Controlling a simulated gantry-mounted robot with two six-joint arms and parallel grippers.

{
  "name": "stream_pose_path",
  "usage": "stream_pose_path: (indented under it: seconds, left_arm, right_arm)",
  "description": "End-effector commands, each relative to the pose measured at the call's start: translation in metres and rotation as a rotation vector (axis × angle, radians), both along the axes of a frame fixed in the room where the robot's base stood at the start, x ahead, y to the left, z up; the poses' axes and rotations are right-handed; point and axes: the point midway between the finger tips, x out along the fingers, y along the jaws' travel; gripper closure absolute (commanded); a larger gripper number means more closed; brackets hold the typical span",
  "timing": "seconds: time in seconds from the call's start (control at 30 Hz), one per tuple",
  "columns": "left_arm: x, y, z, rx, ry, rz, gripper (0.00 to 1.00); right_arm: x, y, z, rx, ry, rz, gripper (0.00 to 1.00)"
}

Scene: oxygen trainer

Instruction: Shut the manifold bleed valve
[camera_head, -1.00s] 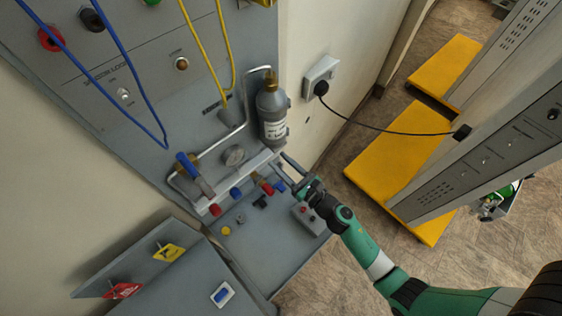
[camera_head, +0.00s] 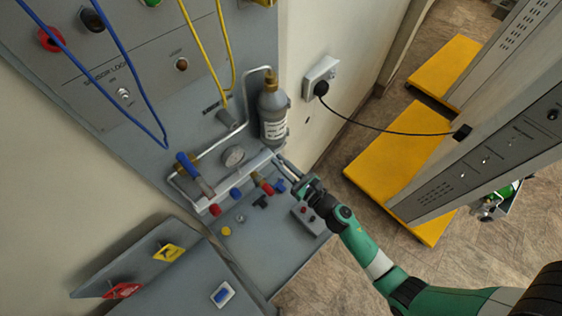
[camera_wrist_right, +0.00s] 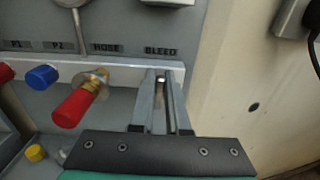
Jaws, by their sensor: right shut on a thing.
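The bleed valve's position on the manifold (camera_wrist_right: 118,73) is marked by a BLEED label (camera_wrist_right: 161,50) in the right wrist view. My right gripper (camera_wrist_right: 161,85) is directly below that label, its two fingers close together on a small pale metal part (camera_wrist_right: 160,79), the bleed valve. The fingers hide most of the valve, so how far it is turned cannot be told. In the head view my right gripper (camera_head: 279,160) reaches the right end of the manifold, below the grey bottle (camera_head: 272,117). My left gripper is not in view.
Left of my fingers is a red hose valve (camera_wrist_right: 77,106) with a brass fitting, then a blue knob (camera_wrist_right: 42,77). A round gauge (camera_head: 234,155) stands above the manifold. Small parts and a grey box (camera_head: 308,217) are on the bench (camera_head: 262,250). A black cable (camera_head: 375,129) hangs right.

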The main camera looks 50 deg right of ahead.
Motion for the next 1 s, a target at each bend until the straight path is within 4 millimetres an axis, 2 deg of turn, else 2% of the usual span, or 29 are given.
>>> stream_pose_path:
  seconds: [0.37,1.0]
  left_arm:
    - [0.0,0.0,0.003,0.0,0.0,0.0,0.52]
    - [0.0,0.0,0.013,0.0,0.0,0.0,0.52]
  right_arm:
    - [0.0,-0.002,0.001,0.18,-0.014,0.0,1.0]
    - [0.0,-0.008,-0.001,0.777,-0.059,0.001,1.0]
